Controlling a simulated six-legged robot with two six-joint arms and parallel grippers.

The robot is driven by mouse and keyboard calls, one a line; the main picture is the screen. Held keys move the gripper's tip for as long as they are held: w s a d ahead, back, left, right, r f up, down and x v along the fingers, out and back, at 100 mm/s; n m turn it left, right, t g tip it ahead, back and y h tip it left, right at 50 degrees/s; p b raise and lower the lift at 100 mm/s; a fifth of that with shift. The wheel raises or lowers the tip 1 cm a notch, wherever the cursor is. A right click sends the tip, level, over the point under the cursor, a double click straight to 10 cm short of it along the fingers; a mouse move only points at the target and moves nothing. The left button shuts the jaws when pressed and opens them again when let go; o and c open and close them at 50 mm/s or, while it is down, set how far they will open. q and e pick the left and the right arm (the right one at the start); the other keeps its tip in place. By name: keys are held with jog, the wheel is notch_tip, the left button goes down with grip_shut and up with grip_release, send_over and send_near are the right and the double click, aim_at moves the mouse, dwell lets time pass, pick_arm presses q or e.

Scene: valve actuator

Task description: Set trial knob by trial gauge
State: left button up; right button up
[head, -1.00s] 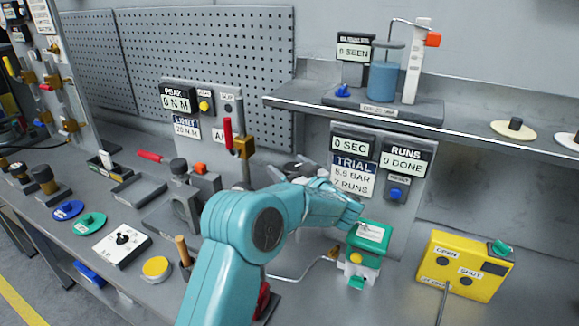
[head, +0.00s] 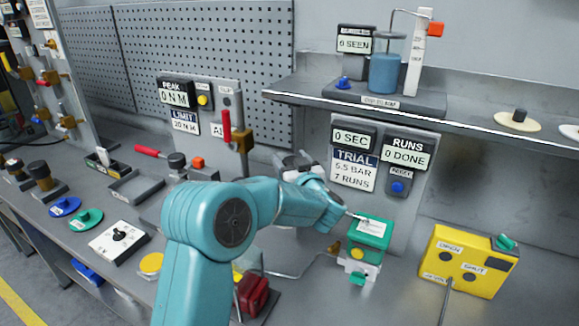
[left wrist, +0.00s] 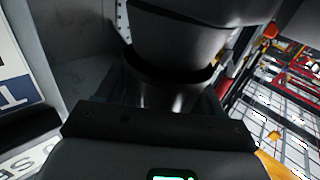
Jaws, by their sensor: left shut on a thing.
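The trial sign (head: 353,171) reads 5.5 BAR, 7 RUNS. Above it a display (head: 354,137) reads 0 SEC, and a runs display (head: 407,152) reads 0 DONE. My left gripper (head: 294,163) is just left of this sign in the head view, partly behind my wrist. In the left wrist view its jaws are shut on a dark round part with a shiny metal neck (left wrist: 178,95), apparently the trial knob. No trial gauge face can be made out. My right gripper is not in view.
A green-and-white block (head: 368,240) stands right of my wrist. A yellow OPEN/SHUT box (head: 465,262) is further right. A shelf (head: 470,125) overhangs the bench. A red-handled tool (head: 228,125) and brass part stand left of my gripper.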

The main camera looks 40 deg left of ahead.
pick_arm(q)
jog(key=shift+w+d+f+m+t+h+b, duration=0.1)
jog(key=shift+m+t+h+b, duration=0.6)
jog(key=shift+t, duration=0.3)
jog(key=shift+w+d+f+m+t+h+b, duration=0.1)
jog(key=shift+m+t+h+b, duration=0.5)
jog(key=shift+m+t, duration=0.3)
jog(key=shift+r, duration=0.1)
jog(key=o, duration=0.9)
jog(key=shift+o, duration=0.3)
jog(key=shift+r, duration=0.1)
jog(key=b+v, duration=0.3)
jog(key=v, duration=1.3)
jog(key=shift+s, duration=0.3)
